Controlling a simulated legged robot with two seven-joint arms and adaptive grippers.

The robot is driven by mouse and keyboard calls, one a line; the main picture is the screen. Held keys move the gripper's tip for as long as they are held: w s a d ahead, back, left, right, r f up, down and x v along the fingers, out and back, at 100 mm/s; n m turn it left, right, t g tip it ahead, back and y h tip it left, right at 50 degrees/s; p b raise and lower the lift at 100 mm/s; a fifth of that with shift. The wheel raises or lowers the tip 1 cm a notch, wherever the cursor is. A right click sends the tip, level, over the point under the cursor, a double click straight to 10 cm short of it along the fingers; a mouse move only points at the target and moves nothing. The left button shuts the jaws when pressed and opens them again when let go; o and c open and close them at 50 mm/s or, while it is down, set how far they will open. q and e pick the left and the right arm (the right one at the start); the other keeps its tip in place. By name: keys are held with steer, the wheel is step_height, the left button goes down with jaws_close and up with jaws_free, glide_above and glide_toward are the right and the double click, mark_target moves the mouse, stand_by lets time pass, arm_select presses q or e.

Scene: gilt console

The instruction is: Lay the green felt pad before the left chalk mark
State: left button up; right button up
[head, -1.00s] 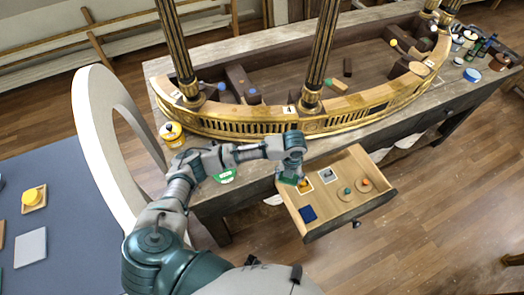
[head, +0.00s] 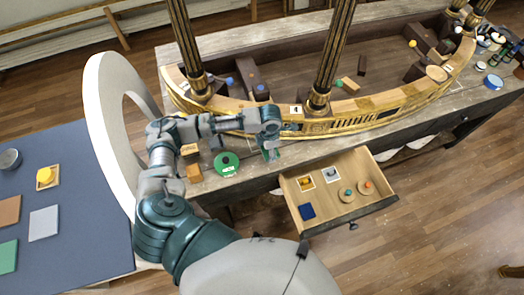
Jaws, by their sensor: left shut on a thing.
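My left gripper (head: 269,150) is shut, pointing down over the front edge of the console tabletop, left of the open drawer (head: 347,213). A small green piece (head: 266,154) shows at its fingertips, apparently the green felt pad; its outline is mostly hidden by the fingers. I cannot tell whether it touches the tabletop. I cannot clearly make out the left chalk mark; the arm and gripper cover part of that strip. My right gripper is not in view.
A green disc (head: 227,164) with a white label lies just left of the gripper. The gilt curved rail (head: 350,119) and columns (head: 335,55) stand behind it. The drawer holds a dark blue pad (head: 307,211) and several small pieces. A blue mat (head: 80,190) lies at left.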

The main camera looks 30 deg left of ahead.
mark_target(262, 150)
arm_select(q)
steer(key=shift+s+a, duration=0.3)
steer(key=shift+a, duration=0.65)
steer(key=shift+s+a+f, duration=0.1)
steer(key=shift+f, duration=0.15)
steer(key=f, duration=0.3)
steer(key=shift+a+f+p, duration=0.1)
steer(key=shift+a+p, duration=0.15)
steer(key=shift+p, duration=0.1)
steer(key=shift+a+f, duration=0.1)
steer(key=o, duration=1)
steer(key=shift+d, duration=0.2)
step_height(262, 150, up, 12)
steer(key=shift+r+b, duration=0.1)
steer(key=shift+b, duration=0.25)
